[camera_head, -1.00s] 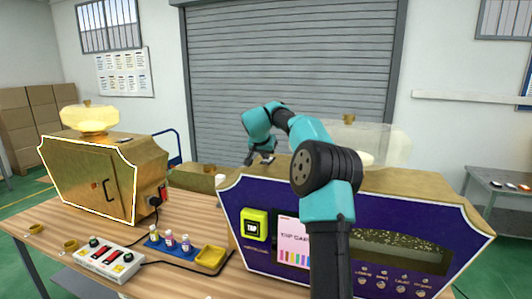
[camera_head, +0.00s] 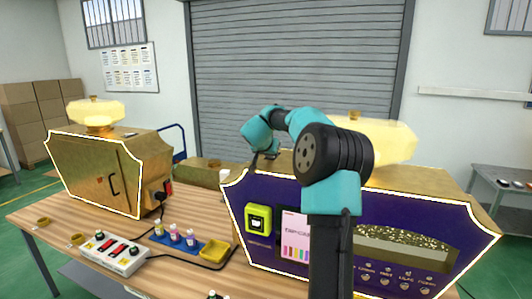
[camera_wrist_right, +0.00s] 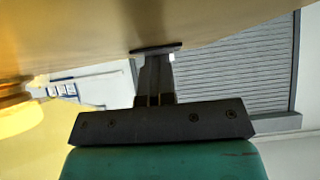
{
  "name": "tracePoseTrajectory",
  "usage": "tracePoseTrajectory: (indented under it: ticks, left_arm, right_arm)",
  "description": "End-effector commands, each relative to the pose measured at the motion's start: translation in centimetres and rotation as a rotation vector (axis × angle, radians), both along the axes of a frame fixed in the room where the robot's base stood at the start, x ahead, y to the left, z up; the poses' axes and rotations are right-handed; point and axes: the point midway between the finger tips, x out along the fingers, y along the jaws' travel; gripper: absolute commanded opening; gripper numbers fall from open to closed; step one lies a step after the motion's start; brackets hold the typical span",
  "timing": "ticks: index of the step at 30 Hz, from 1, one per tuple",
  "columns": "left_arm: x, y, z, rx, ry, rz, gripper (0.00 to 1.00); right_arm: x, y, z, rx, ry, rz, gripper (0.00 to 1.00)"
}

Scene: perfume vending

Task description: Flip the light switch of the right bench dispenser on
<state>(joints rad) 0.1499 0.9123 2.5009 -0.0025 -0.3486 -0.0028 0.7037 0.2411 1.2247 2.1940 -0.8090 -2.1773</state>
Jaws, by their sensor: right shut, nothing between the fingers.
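The right bench dispenser (camera_head: 275,223) has a dark purple front with a bright white outline, a gold body and a glass globe (camera_head: 388,139) glowing pale yellow. Its light switch is not visible; the side away from the camera is hidden. My right gripper (camera_head: 255,165) is at the dispenser's back left corner, behind the front panel's upper edge, and partly hidden. In the right wrist view my right gripper (camera_wrist_right: 156,50) is shut and empty, its tips at or close to the gold body (camera_wrist_right: 190,25); contact is unclear. My left gripper is not in view.
The left dispenser (camera_head: 90,170) has a lit outline and globe, with a red switch (camera_head: 168,187) on its side. A control box (camera_head: 118,253), small bottles (camera_head: 175,235) and a yellow tray (camera_head: 215,250) lie on the wooden table between the dispensers.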

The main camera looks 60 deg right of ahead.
Motion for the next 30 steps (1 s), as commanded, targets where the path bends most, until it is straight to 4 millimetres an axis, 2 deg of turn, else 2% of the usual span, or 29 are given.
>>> tracePoseTrajectory:
  ticks: [1, 7, 30]
  left_arm:
    - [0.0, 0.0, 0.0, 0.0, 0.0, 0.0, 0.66]
    - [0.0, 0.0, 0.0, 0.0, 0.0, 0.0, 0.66]
    - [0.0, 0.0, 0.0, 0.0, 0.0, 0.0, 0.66]
  right_arm:
    - [0.0, 0.1, -1.3, 0.018, 0.021, -0.003, 0.0]
    - [0.0, 0.1, -1.4, 0.022, 0.024, -0.006, 0.0]
    - [0.0, 0.2, 0.7, 0.016, 0.014, -0.003, 0.0]
